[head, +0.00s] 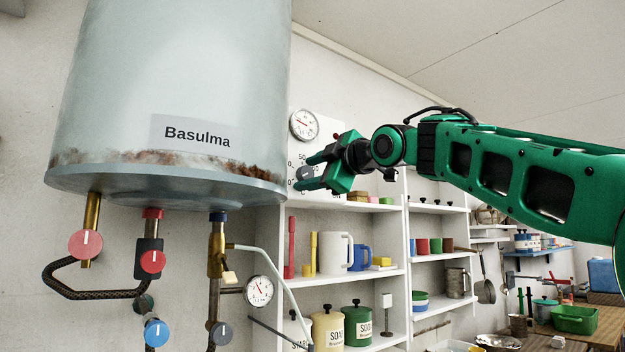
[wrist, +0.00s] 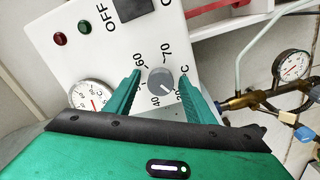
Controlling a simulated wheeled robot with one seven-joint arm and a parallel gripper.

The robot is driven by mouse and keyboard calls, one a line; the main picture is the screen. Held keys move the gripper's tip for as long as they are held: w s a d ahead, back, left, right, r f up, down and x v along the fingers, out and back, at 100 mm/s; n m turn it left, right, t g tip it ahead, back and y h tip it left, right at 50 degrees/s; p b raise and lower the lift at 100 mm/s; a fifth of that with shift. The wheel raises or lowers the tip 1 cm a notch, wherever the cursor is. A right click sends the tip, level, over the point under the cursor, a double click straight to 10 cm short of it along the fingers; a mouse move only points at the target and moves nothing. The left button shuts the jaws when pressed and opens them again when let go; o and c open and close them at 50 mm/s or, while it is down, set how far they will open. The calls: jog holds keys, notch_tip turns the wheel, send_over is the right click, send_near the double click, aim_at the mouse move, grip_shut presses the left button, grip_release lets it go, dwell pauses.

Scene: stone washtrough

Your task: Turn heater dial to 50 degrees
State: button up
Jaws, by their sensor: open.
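The heater dial (wrist: 161,79) is a round grey knob on a white panel (wrist: 118,57). Numbers 40, 60 and 70 show around it; 50 is not readable, with the left finger near that side. A small pale mark shows on the knob's lower right, too small to read as a setting. My gripper (wrist: 160,88) is open, with one green finger on each side of the knob. I cannot tell whether either finger touches it. In the head view my gripper (head: 313,172) is at the panel, right of the boiler (head: 170,90), with the grey knob (head: 306,172) between its fingers.
A round gauge (head: 303,124) sits on the panel above the dial. Red and blue valve knobs, pipes and another gauge (head: 259,291) hang below the boiler. White shelves (head: 345,207) with mugs and tins stand below my gripper.

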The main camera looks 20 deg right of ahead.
jog(key=c, duration=1.1)
jog(key=shift+o, duration=0.3)
jog(key=shift+d, duration=0.4)
jog(key=shift+a, duration=0.2)
jog(key=shift+c, duration=0.2)
jog(key=shift+o, duration=0.2)
